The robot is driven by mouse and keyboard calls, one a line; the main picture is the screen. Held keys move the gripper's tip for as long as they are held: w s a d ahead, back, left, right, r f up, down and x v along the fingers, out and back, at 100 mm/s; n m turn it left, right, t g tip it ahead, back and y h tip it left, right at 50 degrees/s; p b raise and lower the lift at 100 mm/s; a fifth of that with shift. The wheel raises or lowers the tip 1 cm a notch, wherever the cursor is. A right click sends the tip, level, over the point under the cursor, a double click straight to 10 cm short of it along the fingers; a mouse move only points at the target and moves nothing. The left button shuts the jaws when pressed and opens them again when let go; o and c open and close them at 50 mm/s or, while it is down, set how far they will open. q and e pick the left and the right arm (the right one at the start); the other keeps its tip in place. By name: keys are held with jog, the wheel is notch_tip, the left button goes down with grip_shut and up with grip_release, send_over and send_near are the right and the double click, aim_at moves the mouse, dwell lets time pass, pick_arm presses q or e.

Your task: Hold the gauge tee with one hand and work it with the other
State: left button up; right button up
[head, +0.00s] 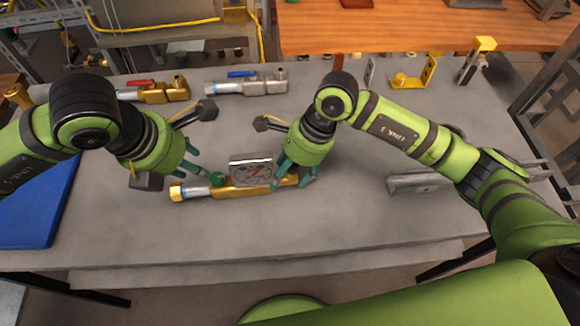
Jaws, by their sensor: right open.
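The gauge tee lies on the grey table in front of me. My left gripper (204,165) comes from the upper left, fingers apart, close to the green part and the tee's left section.
Behind the tee lie a brass valve with a red handle (139,83) and a silver valve with a blue handle (242,74). A grey metal bar (418,183) lies at right, brass brackets (413,76) at back right, a blue mat (38,205) at left. The front table is clear.

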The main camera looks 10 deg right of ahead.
aim_at(215, 176)
grip_shut()
pick_arm(q)
jog(key=shift+o, duration=1.3)
jog(key=w+f+m, duration=0.1)
jog(key=f+m, duration=0.1)
jog(key=f, duration=0.1)
jog(key=w+d+f+m+g+h, duration=0.1)
jog(key=f+m, duration=0.2)
jog(key=w+d+f+m+g, duration=0.1)
jog(key=f+m, duration=0.1)
jog(key=f, duration=0.1)
jog(key=shift+f+h, duration=0.2)
jog(key=shift+h, duration=0.2)
pick_arm(e)
jog(key=shift+s, duration=0.1)
